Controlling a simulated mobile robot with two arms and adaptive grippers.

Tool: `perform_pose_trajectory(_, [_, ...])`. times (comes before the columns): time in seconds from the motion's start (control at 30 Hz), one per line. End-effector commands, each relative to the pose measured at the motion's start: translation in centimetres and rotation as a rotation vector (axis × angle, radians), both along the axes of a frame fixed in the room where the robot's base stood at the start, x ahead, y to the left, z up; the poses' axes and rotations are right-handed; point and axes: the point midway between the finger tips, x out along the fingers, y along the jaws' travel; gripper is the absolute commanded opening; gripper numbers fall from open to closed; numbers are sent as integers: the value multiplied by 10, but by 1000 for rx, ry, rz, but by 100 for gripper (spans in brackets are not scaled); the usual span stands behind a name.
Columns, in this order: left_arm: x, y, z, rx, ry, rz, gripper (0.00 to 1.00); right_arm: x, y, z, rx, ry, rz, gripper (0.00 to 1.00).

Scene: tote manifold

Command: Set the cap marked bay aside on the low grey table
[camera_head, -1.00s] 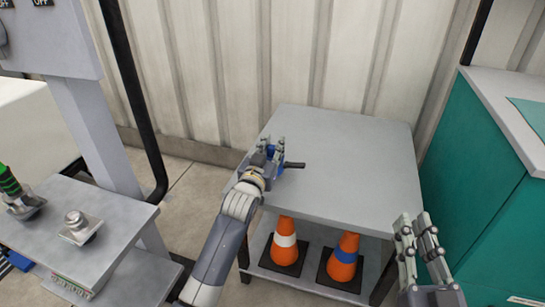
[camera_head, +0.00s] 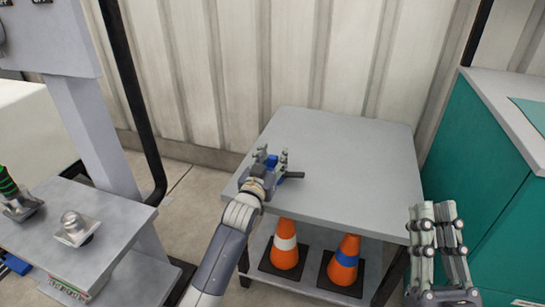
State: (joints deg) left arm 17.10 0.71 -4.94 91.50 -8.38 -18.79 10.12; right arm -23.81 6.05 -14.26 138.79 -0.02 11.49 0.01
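The low grey table (camera_head: 350,165) stands in the middle against the wall. My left gripper (camera_head: 273,157) is over the table's left part. It appears shut around a small cap (camera_head: 272,162) with a blue part between the fingers and a dark bar (camera_head: 293,175) sticking out to the right. The fingers hide much of the cap, and no marking on it can be read. I cannot tell whether the cap touches the tabletop. My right gripper (camera_head: 436,212) is empty in front of the table's right corner, its fingers pointing up with a gap between them.
Two orange cones, one white-banded (camera_head: 285,245) and one blue-banded (camera_head: 344,262), stand on the lower shelf. A teal cabinet (camera_head: 480,170) is at right. A grey bench (camera_head: 115,220) at left carries a metal fitting (camera_head: 75,227) and a green-ended part (camera_head: 12,190). Most of the tabletop is clear.

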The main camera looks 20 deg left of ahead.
Motion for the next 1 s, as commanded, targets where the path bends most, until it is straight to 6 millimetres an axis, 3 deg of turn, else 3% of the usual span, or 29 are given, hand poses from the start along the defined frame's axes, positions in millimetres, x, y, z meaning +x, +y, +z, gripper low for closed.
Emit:
perform_pose_trajectory(0.43, [-6, 0, 3, 0, 1, 0, 44, 6, 1, -7, -15, 52, -2, 18])
perform_pose_trajectory(0.67, [-32, 1, 4, 0, 2, 0, 44, 23, 0, -38, -67, 236, -13, 18])
perform_pose_trajectory(1.0, [-80, 3, 3, 0, 3, 0, 44, 34, -5, -99, -149, 541, -31, 18])
